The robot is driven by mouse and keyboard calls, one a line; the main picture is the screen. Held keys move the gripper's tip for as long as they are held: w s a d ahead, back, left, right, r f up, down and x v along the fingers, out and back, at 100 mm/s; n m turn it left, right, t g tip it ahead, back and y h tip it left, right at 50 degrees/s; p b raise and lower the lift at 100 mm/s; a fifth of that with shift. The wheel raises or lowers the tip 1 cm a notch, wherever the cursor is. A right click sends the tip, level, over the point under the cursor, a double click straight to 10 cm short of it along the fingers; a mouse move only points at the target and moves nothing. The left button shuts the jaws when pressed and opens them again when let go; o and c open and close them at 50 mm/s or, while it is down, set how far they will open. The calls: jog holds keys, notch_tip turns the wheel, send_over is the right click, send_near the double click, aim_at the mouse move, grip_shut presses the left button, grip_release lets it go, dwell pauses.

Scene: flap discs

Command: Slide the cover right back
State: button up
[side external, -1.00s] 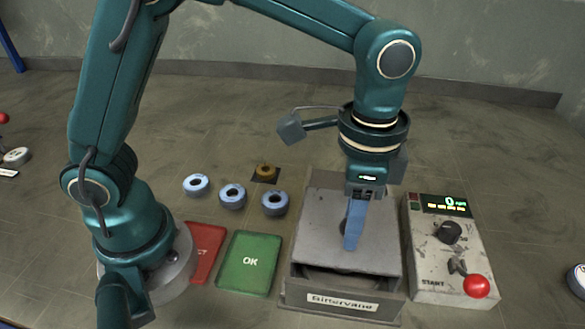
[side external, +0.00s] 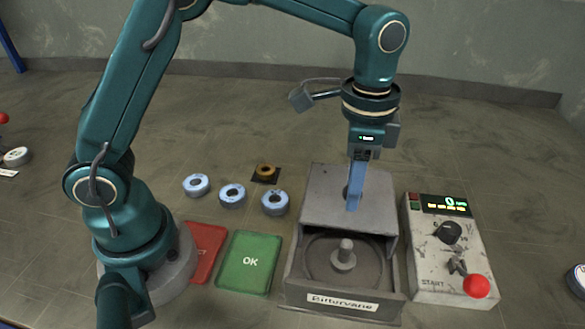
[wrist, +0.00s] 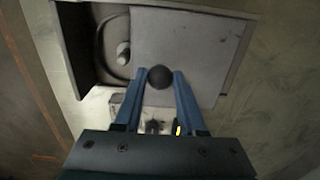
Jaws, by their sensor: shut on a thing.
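The front part of the box is uncovered and shows a round recess with an upright spindle (side external: 344,255). In the wrist view the cover (wrist: 190,45) fills the middle, with the spindle (wrist: 123,52) to its left. My gripper (side external: 352,208) points down over the cover. The wrist view shows my gripper (wrist: 160,80) shut on the cover's dark round knob (wrist: 160,76). In the side view the fingers mostly hide the knob.
A control box (side external: 447,255) with a dial, red-knobbed lever and display stands right of the box. A green OK tray (side external: 248,285) and a red tray (side external: 203,255) lie left. Several blue discs (side external: 232,196) and a brown disc (side external: 266,171) sit behind them. The floor behind is clear.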

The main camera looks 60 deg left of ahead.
jog(key=shift+w+a, duration=1.8)
jog(key=shift+w, duration=0.1)
jog(key=o, duration=1)
jog(key=shift+a, duration=0.1)
jog(key=shift+r, duration=4)
